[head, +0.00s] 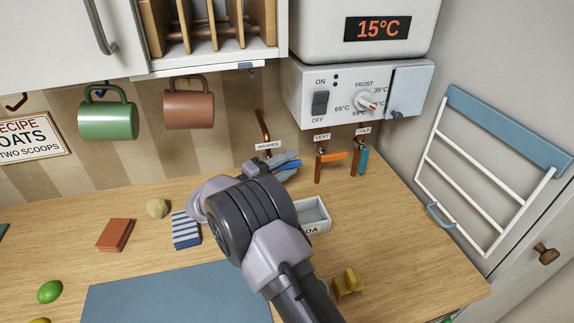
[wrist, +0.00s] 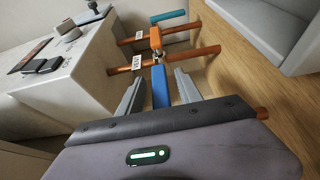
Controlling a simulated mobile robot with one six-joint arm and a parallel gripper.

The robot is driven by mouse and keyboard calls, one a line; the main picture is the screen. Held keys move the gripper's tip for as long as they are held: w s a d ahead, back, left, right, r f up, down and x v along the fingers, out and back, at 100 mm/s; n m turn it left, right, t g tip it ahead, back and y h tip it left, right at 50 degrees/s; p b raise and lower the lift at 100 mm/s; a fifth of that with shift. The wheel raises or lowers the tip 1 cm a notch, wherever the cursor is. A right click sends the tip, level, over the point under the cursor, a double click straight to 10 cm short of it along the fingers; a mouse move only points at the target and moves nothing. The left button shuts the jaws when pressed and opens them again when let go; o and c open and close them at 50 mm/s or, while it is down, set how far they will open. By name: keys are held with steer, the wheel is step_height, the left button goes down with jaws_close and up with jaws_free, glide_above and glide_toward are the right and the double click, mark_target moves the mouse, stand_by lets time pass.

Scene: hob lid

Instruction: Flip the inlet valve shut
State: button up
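No label reading INLET shows. A blue lever (head: 287,164) is by the copper pipe labelled WASHER (head: 268,146), behind my arm. In the wrist view the blue lever (wrist: 160,86) lies between the two grey fingers of my gripper (wrist: 158,92), with a gap on each side. The gripper is open and does not hold it. The lever appears to point across its pipe, which the gripper body mostly hides. An orange lever (head: 333,155) on the VENT pipe lies crosswise. A teal lever (head: 364,160) on the COLD pipe hangs along its pipe.
The boiler's control box (head: 352,96) is above the pipes. A white tray (head: 314,213) stands close to the right of my wrist. A striped cloth (head: 186,230) and red block (head: 116,235) are to the left. A white rack (head: 470,175) is on the right wall.

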steer(key=p+v, duration=0.4)
steer(key=v, duration=1.3)
steer(key=shift+s+a, duration=0.1)
steer(key=shift+a, duration=0.1)
